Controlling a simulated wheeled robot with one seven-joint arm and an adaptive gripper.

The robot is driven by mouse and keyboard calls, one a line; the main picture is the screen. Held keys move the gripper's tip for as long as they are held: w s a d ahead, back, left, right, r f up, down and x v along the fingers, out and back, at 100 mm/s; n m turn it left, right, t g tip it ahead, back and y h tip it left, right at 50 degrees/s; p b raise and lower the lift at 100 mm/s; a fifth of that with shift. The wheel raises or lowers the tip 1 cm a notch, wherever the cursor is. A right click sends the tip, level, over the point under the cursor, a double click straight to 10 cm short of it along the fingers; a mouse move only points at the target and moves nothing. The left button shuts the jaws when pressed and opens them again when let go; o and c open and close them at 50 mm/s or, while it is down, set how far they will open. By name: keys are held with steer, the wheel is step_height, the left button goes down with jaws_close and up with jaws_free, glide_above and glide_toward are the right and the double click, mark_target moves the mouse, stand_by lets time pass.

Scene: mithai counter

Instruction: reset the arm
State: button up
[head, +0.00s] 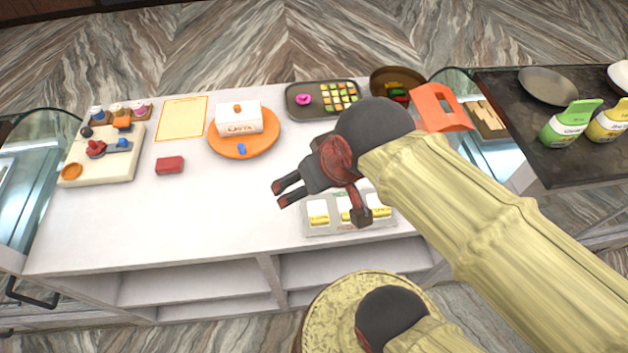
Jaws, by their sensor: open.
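My gripper (284,194) is at the end of my arm, over the middle of the white counter (120,225). Its two dark fingers point left and stand apart, with nothing between them. My arm reaches in from the lower right. The height of the gripper above the counter is hard to tell.
An orange plate (262,147) with a white box (238,120) stands behind the gripper. A dark tray of sweets (318,100), a brown bowl (397,74) and an orange holder (441,108) stand at the back. A red block (170,165) and cream board (103,165) lie left. The front left counter is clear.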

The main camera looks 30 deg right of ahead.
steer(key=shift+s+d+f, duration=0.1)
steer(key=shift+s, duration=0.15)
step_height(320, 180, down, 6)
steer(key=b, duration=0.6)
steer(key=shift+f+b, duration=0.25)
steer(key=shift+b, duration=0.05)
stand_by(0.5)
